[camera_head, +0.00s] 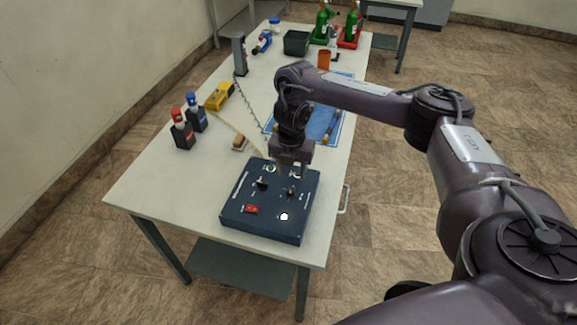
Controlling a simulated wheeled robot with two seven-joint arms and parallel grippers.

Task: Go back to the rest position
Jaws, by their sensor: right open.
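My right arm reaches in from the right. My right gripper (291,178) is open, points down and is over the far part of a dark blue panel box (236,218). The box has dials, black knobs, a red switch (251,209) and a white round button (284,216) on its top. The gripper hides part of the dials, and I cannot tell whether its fingertips touch the box. It holds nothing that I can see. My left gripper is not in view.
The box stands at the near end of a white table (150,190). Two bottles with red and blue caps (182,132), a yellow meter (219,96), a blue mat (345,112), a dark bin (296,42), an orange cup (324,60) and green bottles (322,25) are farther back. The left front corner is clear.

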